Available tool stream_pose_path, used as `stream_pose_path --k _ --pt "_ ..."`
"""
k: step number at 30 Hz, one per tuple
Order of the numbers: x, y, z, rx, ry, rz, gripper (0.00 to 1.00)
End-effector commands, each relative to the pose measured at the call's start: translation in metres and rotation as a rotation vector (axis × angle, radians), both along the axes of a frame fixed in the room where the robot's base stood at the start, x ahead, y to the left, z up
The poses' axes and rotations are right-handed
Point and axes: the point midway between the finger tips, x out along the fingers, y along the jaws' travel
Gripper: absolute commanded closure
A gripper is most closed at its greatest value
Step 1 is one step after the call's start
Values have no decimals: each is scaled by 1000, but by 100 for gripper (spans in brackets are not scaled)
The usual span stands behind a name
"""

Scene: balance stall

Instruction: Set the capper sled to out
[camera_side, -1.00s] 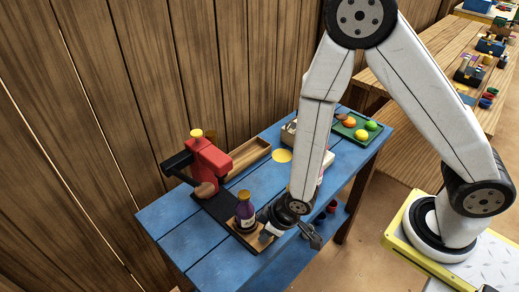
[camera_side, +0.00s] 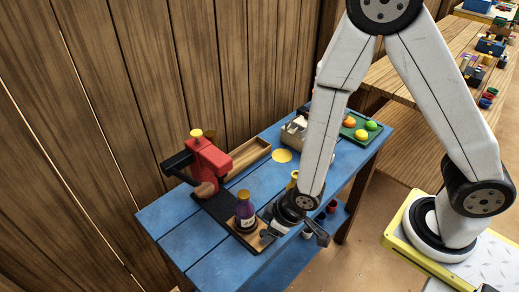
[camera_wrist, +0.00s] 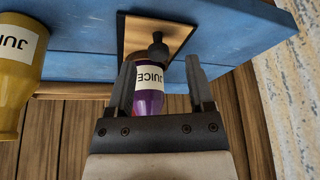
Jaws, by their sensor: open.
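The red capper (camera_side: 208,160) with its dark lever stands at the left of the blue table, on a black base rail (camera_side: 213,205). The wooden sled (camera_side: 254,243) lies at the rail's near end and carries a purple juice bottle (camera_side: 244,214) with a yellow cap. In the wrist view the sled (camera_wrist: 136,35) has a dark knob (camera_wrist: 157,46), and the bottle (camera_wrist: 149,102) shows between the fingers. My gripper (camera_side: 295,238) is open and empty, just right of the sled. It also shows in the wrist view (camera_wrist: 160,78). Contact with the knob is not visible.
A yellow juice bottle (camera_wrist: 20,70) stands close beside my gripper, mostly hidden by my arm in the side view. A wooden tray (camera_side: 249,154), a pale box (camera_side: 294,131) and a green fruit tray (camera_side: 348,133) stand farther back. The table's front left is clear.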

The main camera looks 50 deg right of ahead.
Motion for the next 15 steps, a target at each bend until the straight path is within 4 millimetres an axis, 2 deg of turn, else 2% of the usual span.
stream_pose_path --k 15 --pt "-2 -1 45 1 -3 0 32"
